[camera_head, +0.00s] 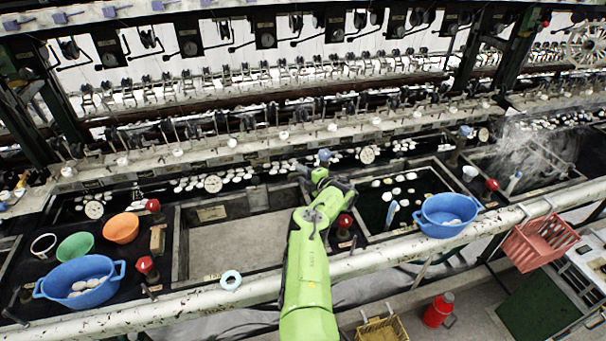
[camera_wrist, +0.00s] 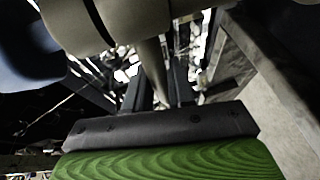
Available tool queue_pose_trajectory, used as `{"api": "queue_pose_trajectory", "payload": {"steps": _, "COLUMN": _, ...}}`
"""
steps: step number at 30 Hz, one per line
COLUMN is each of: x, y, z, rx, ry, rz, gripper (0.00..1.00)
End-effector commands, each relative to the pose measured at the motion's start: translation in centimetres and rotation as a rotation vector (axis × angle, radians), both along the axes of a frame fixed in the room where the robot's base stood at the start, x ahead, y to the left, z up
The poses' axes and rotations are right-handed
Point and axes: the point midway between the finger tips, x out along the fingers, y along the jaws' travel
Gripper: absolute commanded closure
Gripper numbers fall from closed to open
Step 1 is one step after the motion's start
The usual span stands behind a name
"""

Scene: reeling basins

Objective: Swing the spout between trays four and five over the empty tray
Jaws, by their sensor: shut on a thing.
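My gripper (camera_head: 322,178) is at the end of my green arm, at the divider between the empty tray and the dark tray on its right. In the wrist view its two dark fingers (camera_wrist: 157,88) are shut on a pale spout (camera_wrist: 152,62), whose wider beige body runs across the top. A blue knob (camera_head: 325,155) shows just beyond my gripper, and a blurred blue part (camera_wrist: 25,50) shows at the wrist view's left. The empty tray (camera_head: 205,262) is bare and grey-brown, left of my arm. My gripper hides most of the spout in the head view.
The right-hand tray (camera_head: 372,208) holds dark water and white cocoons. Blue basins (camera_head: 98,293) (camera_head: 432,229) stand at left and right. A red-knobbed valve (camera_head: 345,221) stands close beside my arm.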

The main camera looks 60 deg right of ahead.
Motion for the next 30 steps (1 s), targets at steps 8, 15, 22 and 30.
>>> {"api": "queue_pose_trajectory", "payload": {"steps": 8, "x": 0.0, "y": 0.0, "z": -0.1, "rx": 0.002, "ry": 0.001, "rz": -0.001, "gripper": 0.56}}
{"api": "queue_pose_trajectory", "payload": {"steps": 15, "x": -0.7, "y": 0.2, "z": 0.1, "rx": 0.004, "ry": 0.004, "rz": -0.003, "gripper": 0.56}}
{"api": "queue_pose_trajectory", "payload": {"steps": 22, "x": -5.9, "y": 1.7, "z": 1.4, "rx": 0.002, "ry": 0.008, "rz": -0.006, "gripper": 0.56}}
{"api": "queue_pose_trajectory", "payload": {"steps": 30, "x": -12.6, "y": 3.7, "z": 2.5, "rx": 0.001, "ry": 0.006, "rz": -0.004, "gripper": 0.56}}
